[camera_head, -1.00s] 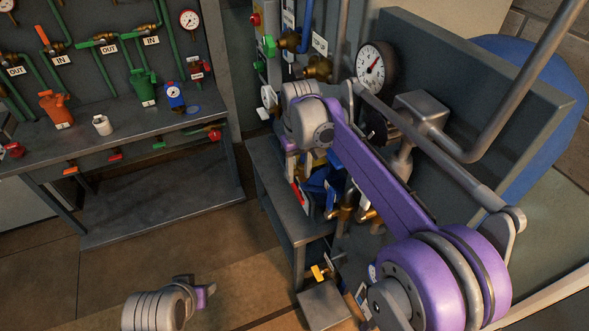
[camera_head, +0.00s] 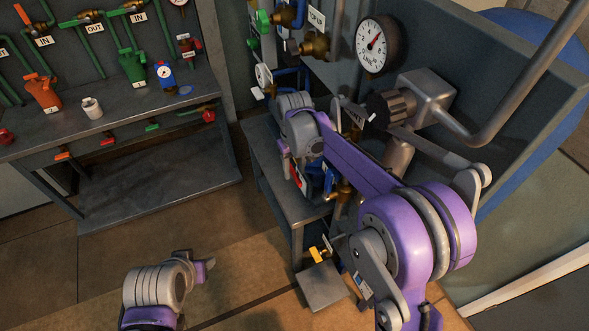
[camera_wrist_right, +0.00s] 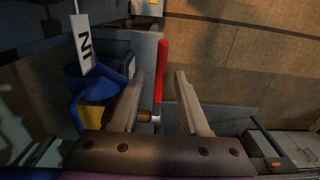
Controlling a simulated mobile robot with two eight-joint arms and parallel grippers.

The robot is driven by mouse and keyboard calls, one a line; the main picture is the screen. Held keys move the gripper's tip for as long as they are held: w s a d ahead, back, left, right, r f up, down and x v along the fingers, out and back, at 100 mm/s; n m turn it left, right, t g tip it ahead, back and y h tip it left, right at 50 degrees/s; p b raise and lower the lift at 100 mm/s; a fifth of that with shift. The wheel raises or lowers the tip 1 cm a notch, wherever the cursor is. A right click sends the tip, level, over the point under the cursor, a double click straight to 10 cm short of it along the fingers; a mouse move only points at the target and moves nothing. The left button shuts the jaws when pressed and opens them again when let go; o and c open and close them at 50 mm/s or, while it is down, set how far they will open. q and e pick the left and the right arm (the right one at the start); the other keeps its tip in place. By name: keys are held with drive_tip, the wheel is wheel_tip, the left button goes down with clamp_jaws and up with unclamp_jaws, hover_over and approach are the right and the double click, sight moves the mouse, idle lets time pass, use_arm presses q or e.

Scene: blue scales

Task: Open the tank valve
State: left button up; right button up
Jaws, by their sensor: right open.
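A red lever (camera_wrist_right: 162,65) stands upright in the right wrist view, with a brass fitting (camera_wrist_right: 146,115) beside its lower end. My right gripper (camera_wrist_right: 156,82) is open, and the lever shows between its two fingers without visible grip. Touch cannot be told. In the head view a bit of red (camera_head: 304,182) shows below my right wrist, and my right fingers are mostly hidden there. A black knob (camera_head: 391,107) sits on the grey pipework below the tank's gauge (camera_head: 377,46).
A grey bench (camera_head: 62,128) with an orange can (camera_head: 42,92), green can (camera_head: 131,66) and white mug (camera_head: 92,107) stands at the left. Open floor lies between bench and stand.

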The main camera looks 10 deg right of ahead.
drive_tip(key=shift+f, duration=0.2)
drive_tip(key=shift+c, duration=0.2)
clamp_jaws()
idle(1.2)
